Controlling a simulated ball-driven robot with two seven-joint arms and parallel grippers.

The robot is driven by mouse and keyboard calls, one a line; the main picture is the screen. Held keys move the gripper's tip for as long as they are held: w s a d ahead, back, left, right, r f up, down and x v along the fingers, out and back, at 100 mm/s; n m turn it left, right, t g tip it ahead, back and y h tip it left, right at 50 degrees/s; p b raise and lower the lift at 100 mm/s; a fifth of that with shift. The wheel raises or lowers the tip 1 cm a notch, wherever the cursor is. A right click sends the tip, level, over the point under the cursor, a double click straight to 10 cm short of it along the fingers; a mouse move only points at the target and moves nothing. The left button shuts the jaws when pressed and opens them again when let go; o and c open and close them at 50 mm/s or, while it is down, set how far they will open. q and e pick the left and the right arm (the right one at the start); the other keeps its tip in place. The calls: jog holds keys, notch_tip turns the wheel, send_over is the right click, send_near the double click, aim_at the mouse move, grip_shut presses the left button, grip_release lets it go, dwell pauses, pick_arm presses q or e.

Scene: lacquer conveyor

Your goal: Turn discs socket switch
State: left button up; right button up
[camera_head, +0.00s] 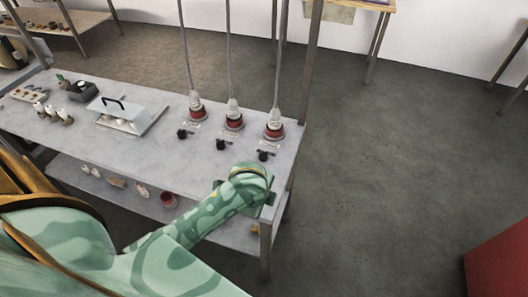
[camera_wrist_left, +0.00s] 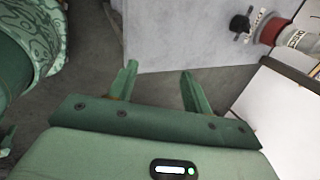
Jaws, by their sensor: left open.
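Three red sockets with white plugs stand along the bench's right part in the head view: left (camera_head: 197,110), middle (camera_head: 233,121) and right (camera_head: 274,130). A black switch sits in front of each: left (camera_head: 183,134), middle (camera_head: 221,144) and right (camera_head: 263,156). Their labels are too small to read there. The left wrist view shows one black switch (camera_wrist_left: 240,23) beside a red socket (camera_wrist_left: 270,31); its plug has lettering that seems to read "DISCS". My left gripper (camera_wrist_left: 161,88) is open and empty, apart from that switch, near the bench's front right corner. My right gripper is out of view.
Cables rise from the plugs. A metal post (camera_head: 309,60) stands at the bench's right end. A lower shelf (camera_head: 205,212) holds a red cup (camera_head: 168,200).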

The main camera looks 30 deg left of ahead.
pick_arm(q)
jog(key=w+m, duration=0.3)
jog(key=w, duration=0.1)
jog(key=shift+w+g, duration=0.25)
jog(key=shift+g, duration=0.15)
jog(key=w+a+m, duration=0.1)
jog(key=w+r+m+g, duration=0.1)
jog(key=w, duration=0.1)
jog(key=w+a+m, duration=0.1)
jog(key=w, duration=0.1)
jog(key=shift+w+a+r+g, duration=0.2)
jog(key=shift+a+r+g, duration=0.1)
jog(key=shift+r, duration=0.05)
jog(key=w+a+r+m+g, duration=0.2)
jog(key=w+a+r+m, duration=0.3)
jog(key=w+a+r, duration=0.3)
jog(key=h+b, duration=0.1)
jog(key=b, duration=0.7)
send_near(263, 155)
jog(key=f, duration=0.6)
jog(key=w+f, duration=0.1)
jog(key=f, duration=0.2)
jog(key=shift+a+f, duration=0.15)
jog(key=c, duration=1)
